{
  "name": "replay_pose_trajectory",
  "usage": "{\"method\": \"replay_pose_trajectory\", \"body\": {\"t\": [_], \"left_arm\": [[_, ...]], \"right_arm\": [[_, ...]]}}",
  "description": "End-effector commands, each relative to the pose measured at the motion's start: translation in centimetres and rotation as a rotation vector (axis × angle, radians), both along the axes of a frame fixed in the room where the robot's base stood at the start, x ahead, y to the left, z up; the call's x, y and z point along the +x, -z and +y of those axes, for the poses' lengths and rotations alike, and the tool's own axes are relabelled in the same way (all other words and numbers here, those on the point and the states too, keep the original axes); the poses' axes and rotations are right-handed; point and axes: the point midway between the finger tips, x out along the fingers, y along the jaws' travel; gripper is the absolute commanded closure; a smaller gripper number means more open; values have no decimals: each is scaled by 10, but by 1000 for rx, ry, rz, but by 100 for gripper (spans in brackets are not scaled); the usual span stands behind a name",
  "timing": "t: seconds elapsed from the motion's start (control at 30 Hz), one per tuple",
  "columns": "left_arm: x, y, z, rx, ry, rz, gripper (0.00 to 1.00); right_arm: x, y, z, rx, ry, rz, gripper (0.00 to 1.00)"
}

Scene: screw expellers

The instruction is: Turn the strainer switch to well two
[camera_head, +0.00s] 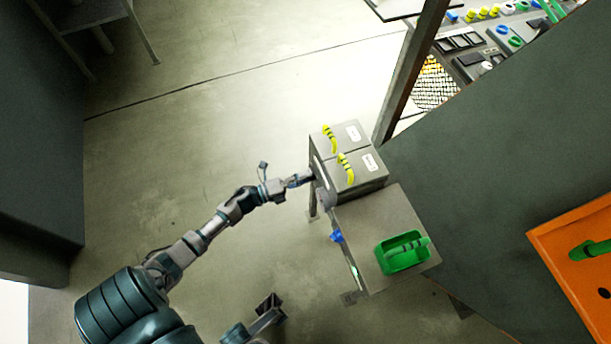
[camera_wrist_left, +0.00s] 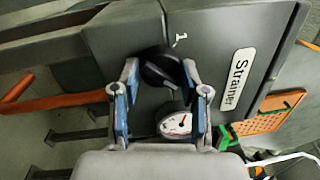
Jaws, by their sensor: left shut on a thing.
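The strainer switch is a black knob (camera_wrist_left: 160,70) on a grey panel in the left wrist view, with a "1" mark above it and a white "Strainer" label (camera_wrist_left: 236,80) to its right. My left gripper (camera_wrist_left: 160,95) has its blue-padded fingers on both sides of the knob and is shut on it. The fingers hide part of the knob, and I cannot tell exactly where it points. In the head view my left gripper (camera_head: 311,176) meets the near side of a grey cabinet (camera_head: 362,183), where the knob is hidden. A dark part low in the head view may be my right gripper (camera_head: 269,304); its jaws are unclear.
A white round gauge (camera_wrist_left: 175,123) sits just below the knob. Two yellow handles, one a curved handle (camera_head: 346,168), are on the cabinet top. A green tray (camera_head: 386,262) stands on a grey side table (camera_head: 375,215). An orange panel (camera_head: 550,246) is at right.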

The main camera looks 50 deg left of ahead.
Motion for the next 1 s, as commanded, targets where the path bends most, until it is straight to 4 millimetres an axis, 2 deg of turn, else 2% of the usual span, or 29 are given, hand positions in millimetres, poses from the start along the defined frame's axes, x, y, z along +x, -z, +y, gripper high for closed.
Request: {"method": "replay_pose_trajectory", "body": {"t": [0.03,0.63,0.67,0.73,1.0], "left_arm": [[-1,3,-5,11,10,-4,91],[-1,5,-1,45,4,-12,91],[-1,5,-1,45,4,-12,51],[-1,6,-1,44,3,-12,34],[-1,4,1,43,1,-15,31]], "right_arm": [[1,1,0,0,0,0,60],[2,0,0,0,0,-7,60],[2,0,0,1,0,-7,60],[2,0,0,1,0,-5,60],[2,1,0,1,0,0,60]]}}
